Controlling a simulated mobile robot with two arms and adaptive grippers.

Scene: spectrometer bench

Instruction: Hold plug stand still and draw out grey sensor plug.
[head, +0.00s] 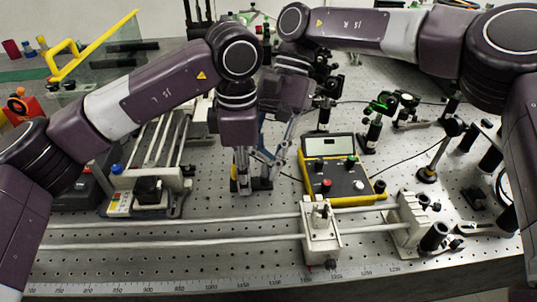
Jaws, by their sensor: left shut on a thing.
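My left gripper (241,182) reaches down to the bench in the middle of the head view. It is shut on what looks like the plug stand (264,184), a small dark block of which only part shows. My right gripper (268,158) comes down just behind and to the right of the left one, close to the stand. Its fingertips overlap the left gripper and the stand, so I cannot tell whether they are open or shut. The grey sensor plug cannot be made out; the grippers cover that spot.
A yellow meter (328,147) with knobs and cables stands just right of the grippers. A white carriage (320,232) sits on rails in front. A railed device (150,185) stands at left. Optic posts (372,130) crowd the right. Bare perforated bench shows in front of the stand.

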